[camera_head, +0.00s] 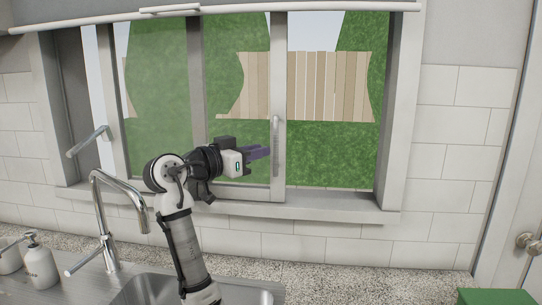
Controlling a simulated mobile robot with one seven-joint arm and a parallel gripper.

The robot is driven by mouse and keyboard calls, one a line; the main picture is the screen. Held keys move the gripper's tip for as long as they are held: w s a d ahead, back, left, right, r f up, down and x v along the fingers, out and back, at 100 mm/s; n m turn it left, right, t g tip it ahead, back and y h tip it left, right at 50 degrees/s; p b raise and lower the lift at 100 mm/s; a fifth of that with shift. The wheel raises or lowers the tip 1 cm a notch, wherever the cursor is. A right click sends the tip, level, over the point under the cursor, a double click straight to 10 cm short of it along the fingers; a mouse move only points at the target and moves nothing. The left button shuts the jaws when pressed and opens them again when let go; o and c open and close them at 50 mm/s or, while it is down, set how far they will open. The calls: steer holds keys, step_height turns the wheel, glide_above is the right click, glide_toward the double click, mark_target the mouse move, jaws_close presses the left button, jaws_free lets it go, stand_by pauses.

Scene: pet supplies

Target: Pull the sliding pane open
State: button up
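The window's sliding pane (279,60) has a pale upright frame edge near the window's middle. A slim vertical metal handle (275,145) is fixed to that edge. My gripper (267,152) is at mid-height of the handle, just to its left, with its dark purple fingers pointing right. The fingertips look very near the handle; I cannot tell whether they touch it. The fingers overlap in this view, so their gap is hidden. The section right of the pane edge looks clearer than the tinted glass on the left; I cannot tell if glass covers it.
A tall curved faucet (120,190) stands left of my arm, beside the sink (245,291). A slanted metal bar (88,140) shows at the window's left. A soap bottle (40,264) is at lower left. The sill's right part (330,207) is clear. A green object (495,297) is at lower right.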

steer(key=b+v, duration=0.1)
steer(key=v, duration=0.6)
steer(key=shift+b, duration=0.4)
steer(key=shift+s+a, duration=0.1)
steer(key=shift+a, duration=0.05)
